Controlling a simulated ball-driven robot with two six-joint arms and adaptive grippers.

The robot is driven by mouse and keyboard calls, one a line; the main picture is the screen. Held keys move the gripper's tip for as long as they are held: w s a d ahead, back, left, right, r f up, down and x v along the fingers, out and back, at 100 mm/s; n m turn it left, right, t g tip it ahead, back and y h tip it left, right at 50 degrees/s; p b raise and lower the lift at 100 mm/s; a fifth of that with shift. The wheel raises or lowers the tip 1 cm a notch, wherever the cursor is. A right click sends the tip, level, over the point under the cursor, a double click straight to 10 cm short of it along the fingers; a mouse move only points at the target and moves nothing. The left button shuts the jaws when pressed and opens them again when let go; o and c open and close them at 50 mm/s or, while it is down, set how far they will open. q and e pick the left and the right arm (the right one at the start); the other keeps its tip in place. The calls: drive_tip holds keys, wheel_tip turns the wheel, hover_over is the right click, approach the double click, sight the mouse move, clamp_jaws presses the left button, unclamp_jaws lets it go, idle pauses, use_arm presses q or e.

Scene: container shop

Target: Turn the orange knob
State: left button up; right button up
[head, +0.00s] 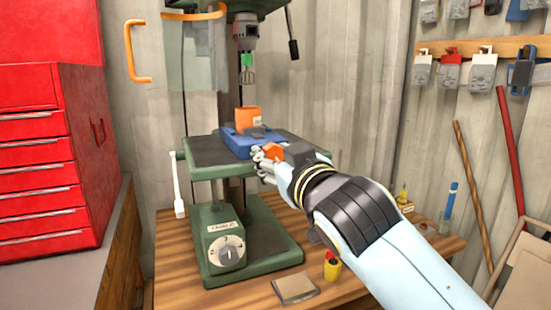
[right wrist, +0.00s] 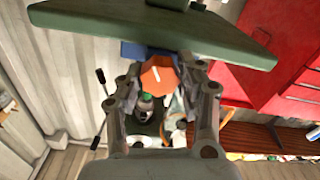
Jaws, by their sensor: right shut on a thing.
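The orange knob (head: 274,151) is at the front right of the blue vise (head: 238,143) on the green drill press table. In the right wrist view the knob (right wrist: 158,76) is faceted, with a white line on its face. My right gripper (head: 266,160) reaches in from the right and is shut on the knob. In the right wrist view its two fingers (right wrist: 162,80) are on either side of the knob. The fingers partly hide the knob in the head view. My left gripper is not in view.
An orange block (head: 249,119) stands by the vise below the drill chuck (head: 246,45). The drill press base (head: 260,245) with a grey dial (head: 230,252) stands on a wooden bench (head: 185,293). A yellow-and-red bottle (head: 332,266) stands below my right arm. A red cabinet (head: 45,160) is at left.

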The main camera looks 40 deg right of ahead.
drive_tip(key=shift+f, duration=0.2)
drive_tip(key=o, duration=1.2)
drive_tip(key=shift+r, duration=0.1)
drive_tip(key=shift+c, duration=0.2)
drive_tip(key=shift+s, duration=0.1)
drive_tip(key=v, duration=0.7)
drive_tip(key=shift+s, duration=0.2)
